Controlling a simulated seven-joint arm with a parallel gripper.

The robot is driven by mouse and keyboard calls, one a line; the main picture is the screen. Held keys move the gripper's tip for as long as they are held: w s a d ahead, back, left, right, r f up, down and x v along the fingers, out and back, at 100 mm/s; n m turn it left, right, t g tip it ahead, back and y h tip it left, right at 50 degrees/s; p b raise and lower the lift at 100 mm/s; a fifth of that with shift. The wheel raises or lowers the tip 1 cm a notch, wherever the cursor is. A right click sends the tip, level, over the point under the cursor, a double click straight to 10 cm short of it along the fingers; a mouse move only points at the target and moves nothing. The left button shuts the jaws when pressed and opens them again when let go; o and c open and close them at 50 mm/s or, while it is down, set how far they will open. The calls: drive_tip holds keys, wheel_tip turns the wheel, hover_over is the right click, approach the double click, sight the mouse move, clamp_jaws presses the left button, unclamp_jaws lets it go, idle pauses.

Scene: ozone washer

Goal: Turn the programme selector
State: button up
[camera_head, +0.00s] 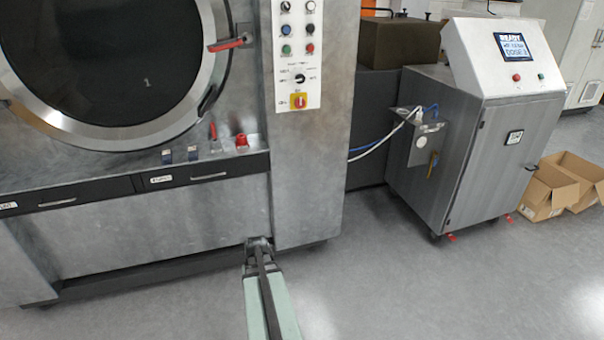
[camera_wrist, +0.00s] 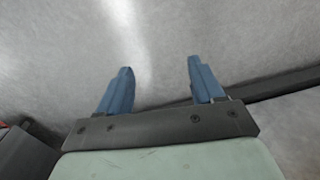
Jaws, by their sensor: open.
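The programme selector (camera_head: 300,78) is a small black knob with a marked scale. It sits on the white control panel (camera_head: 312,50) on the washer's right column, above a red-and-yellow switch (camera_head: 298,101). My gripper (camera_head: 260,245) is low in front of the washer, well below the selector and apart from it. In the wrist view my gripper (camera_wrist: 160,80) shows two blue fingers spread wide with nothing between them. Plain grey metal lies in front of them. The selector is not in the wrist view.
The washer has a large round door (camera_head: 205,60) with a red handle (camera_head: 230,43). Two drawers (camera_head: 195,178) are below it. A grey cabinet with a screen (camera_head: 470,140) and cardboard boxes (camera_head: 562,185) stand at the right. The floor (camera_head: 400,290) in front is clear.

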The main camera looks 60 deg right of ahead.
sight(301, 78)
drive_tip(key=s+d+r+m+t+h, duration=0.2)
drive_tip(key=d+r+m+t+h, duration=0.3)
drive_tip(key=d+r, duration=2.3)
drive_tip(key=w+d+r+n+t+h, duration=0.1)
drive_tip(key=d+r+n+t+h, duration=0.1)
drive_tip(key=d+r, duration=0.4)
drive_tip(key=w+d+r+n+t+h, duration=0.1)
drive_tip(key=d+r, duration=0.5)
drive_tip(key=r, duration=0.6)
drive_tip(key=w+d+r+n+t+h, duration=0.1)
drive_tip(key=d+r+n+t+h, duration=0.2)
drive_tip(key=r, duration=0.6)
drive_tip(key=d+t+h, duration=0.1)
drive_tip(key=d+h, duration=0.1)
drive_tip(key=shift+w+d+r, duration=0.2)
drive_tip(key=shift+d+r, duration=0.05)
drive_tip(key=shift+d, duration=0.15)
drive_tip(key=x, duration=1.3)
drive_tip(key=shift+w+d+r, duration=0.15)
drive_tip(key=shift+w+d, duration=0.05)
drive_tip(key=shift+d, duration=0.05)
